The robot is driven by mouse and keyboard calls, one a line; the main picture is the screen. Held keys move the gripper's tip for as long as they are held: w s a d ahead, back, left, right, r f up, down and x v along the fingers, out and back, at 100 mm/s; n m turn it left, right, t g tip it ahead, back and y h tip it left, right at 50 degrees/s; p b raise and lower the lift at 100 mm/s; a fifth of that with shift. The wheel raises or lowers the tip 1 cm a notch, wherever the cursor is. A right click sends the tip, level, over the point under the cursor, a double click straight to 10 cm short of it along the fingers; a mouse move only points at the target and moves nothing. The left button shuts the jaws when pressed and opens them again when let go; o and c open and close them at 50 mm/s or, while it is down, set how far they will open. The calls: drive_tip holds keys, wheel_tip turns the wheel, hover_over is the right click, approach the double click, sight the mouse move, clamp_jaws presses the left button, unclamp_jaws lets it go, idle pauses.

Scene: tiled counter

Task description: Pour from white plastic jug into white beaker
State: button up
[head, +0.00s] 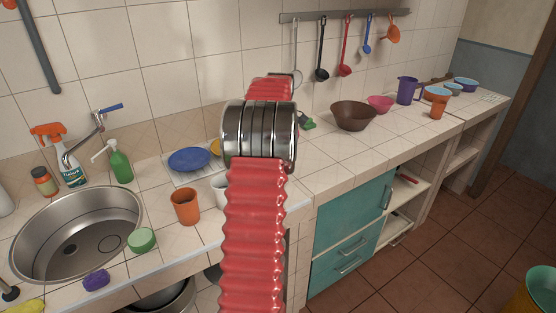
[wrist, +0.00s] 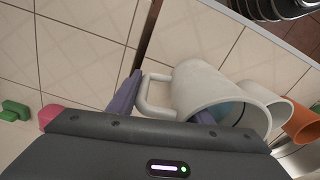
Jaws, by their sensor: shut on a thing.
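The white plastic jug (wrist: 200,85) fills the middle of the wrist view, with its handle on the left and its open mouth facing the lower right. Something bluish shows inside it. My gripper (wrist: 170,96) has one purple finger by the handle and the other at the mouth; it is shut on the jug. The white beaker (wrist: 268,98) is just right of the jug, partly hidden by it. In the head view my red arm hides the gripper, and one white vessel (head: 218,186) shows beside the arm; I cannot tell which it is.
An orange cup (head: 185,206) stands left of the white vessel, with a blue plate (head: 189,160) on a rack behind. The steel sink (head: 78,235) is to the left. A brown bowl (head: 353,115) stands right of my arm, with clear tiles in front.

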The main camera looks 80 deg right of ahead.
drive_tip(key=shift+s+r, duration=0.1)
drive_tip(key=shift+s, duration=0.25)
drive_tip(key=shift+r, duration=0.1)
drive_tip(key=w+a+r+g+h, duration=0.3)
drive_tip(key=a+r+g+h, duration=0.1)
drive_tip(key=r+g+h, duration=0.2)
drive_tip(key=shift+w+r+h, duration=0.2)
drive_tip(key=shift+r+h, duration=0.4)
drive_tip(key=shift+r, duration=0.2)
idle(1.0)
drive_tip(key=shift+w+a+r+g+h, duration=0.2)
drive_tip(key=shift+r+g+h, duration=0.1)
drive_tip(key=shift+r+h, duration=0.1)
drive_tip(key=shift+w+a+r+g+h, duration=0.1)
drive_tip(key=shift+a+r+g+h, duration=0.05)
drive_tip(key=shift+r+g+h, duration=0.2)
idle(4.4)
